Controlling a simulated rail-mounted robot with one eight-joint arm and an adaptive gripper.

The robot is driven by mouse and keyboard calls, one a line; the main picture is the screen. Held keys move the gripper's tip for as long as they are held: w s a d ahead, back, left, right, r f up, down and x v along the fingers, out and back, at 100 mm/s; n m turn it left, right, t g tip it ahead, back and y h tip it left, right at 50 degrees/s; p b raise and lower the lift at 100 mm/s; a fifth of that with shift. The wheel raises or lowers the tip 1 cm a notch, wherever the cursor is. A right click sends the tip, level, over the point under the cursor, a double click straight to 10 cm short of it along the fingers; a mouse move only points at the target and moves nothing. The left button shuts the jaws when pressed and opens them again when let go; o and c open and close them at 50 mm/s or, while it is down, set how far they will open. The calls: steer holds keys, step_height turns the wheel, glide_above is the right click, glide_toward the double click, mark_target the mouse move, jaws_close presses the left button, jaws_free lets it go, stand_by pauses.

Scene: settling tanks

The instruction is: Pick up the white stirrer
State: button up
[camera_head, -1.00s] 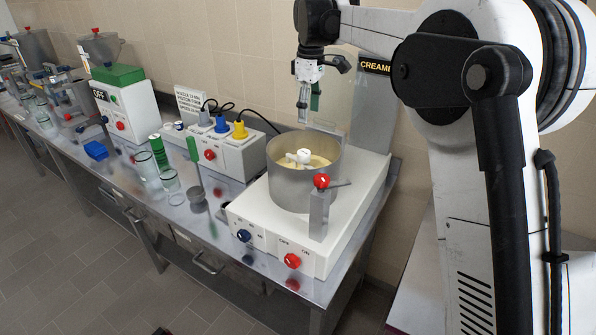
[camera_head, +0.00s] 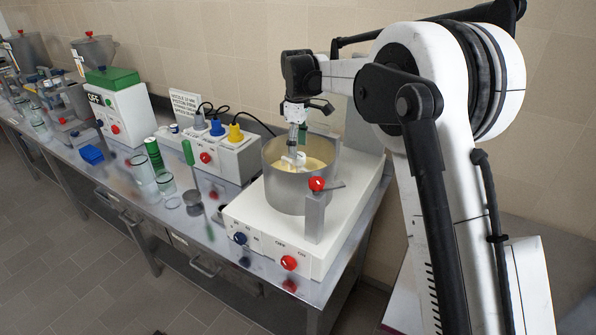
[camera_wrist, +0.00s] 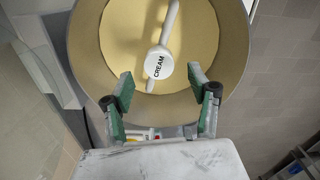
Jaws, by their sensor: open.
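The white stirrer (camera_head: 292,160) stands in the steel pot (camera_head: 286,192) of the creaming machine, in a pale yellow cream. In the wrist view its round white top, marked CREAM, (camera_wrist: 158,62) and a white arm running up the picture show over the cream. My gripper (camera_wrist: 162,84) is open, with green-padded fingers apart on the left and right, just below the stirrer's top in that picture. In the head view my gripper (camera_head: 297,140) hangs over the pot, close above the stirrer and partly covering it. I cannot tell whether it touches.
The pot's rim (camera_wrist: 88,60) surrounds the stirrer. A red-knobbed clamp post (camera_head: 317,184) stands at the pot's front right. A white box with blue and yellow plugs (camera_head: 222,155) stands left of the machine.

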steer(key=shift+f+p, duration=0.6)
steer(key=shift+f, duration=1.7)
steer(key=shift+c, duration=0.5)
jaws_close()
